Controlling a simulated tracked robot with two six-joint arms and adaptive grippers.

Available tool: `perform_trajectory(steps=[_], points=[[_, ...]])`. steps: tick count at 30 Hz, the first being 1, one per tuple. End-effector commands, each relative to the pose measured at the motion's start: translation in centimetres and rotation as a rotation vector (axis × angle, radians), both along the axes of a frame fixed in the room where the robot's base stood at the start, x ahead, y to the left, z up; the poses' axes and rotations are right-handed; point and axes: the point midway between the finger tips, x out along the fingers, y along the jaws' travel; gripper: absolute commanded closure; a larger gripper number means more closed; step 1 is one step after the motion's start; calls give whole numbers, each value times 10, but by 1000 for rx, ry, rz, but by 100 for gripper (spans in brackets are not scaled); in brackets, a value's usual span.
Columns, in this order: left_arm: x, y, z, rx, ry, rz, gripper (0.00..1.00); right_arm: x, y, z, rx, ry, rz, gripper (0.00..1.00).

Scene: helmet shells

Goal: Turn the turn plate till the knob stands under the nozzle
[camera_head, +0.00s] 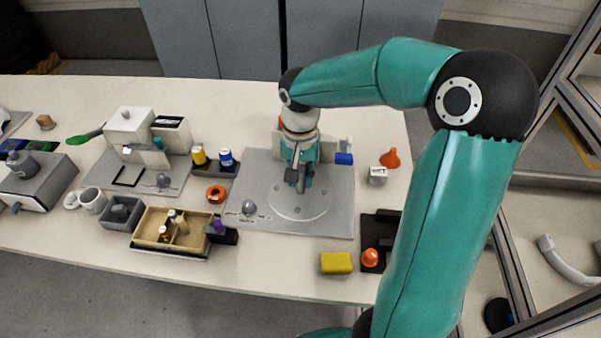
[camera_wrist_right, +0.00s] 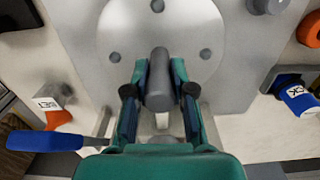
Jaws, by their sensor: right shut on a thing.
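The round light grey turn plate (camera_head: 299,206) lies in the grey base plate (camera_head: 335,222). It also shows in the right wrist view (camera_wrist_right: 185,30), with several dark round spots on it. The grey knob (camera_wrist_right: 159,72) stands near the plate's edge. My right gripper (camera_head: 297,180) is shut on the knob, a finger on each side of it in the right wrist view (camera_wrist_right: 159,98). In the head view it is at the plate's far side. I cannot make out the nozzle; my right gripper and wrist cover that part. My left gripper is not in view.
A blue-handled lever (camera_head: 344,158) stands close right of my right gripper. A yellow sponge (camera_head: 336,263) lies in front. A small grey dial (camera_head: 249,207) is on the base plate's left.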

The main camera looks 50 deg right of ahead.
Motion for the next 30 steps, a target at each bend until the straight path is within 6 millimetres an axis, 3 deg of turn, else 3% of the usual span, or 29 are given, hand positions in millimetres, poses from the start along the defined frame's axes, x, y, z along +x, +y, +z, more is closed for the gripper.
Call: perform_trajectory(steps=[3,4,8,20,23,30], points=[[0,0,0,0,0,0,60,2,-1,2,0,-9,-1,100],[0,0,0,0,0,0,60,2,-1,1,0,-9,-1,72],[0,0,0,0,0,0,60,1,0,1,0,-8,-1,51],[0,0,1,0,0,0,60,1,0,6,0,-6,-1,51],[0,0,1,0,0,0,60,2,0,16,0,-7,0,51],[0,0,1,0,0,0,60,3,0,62,0,-11,0,51]])
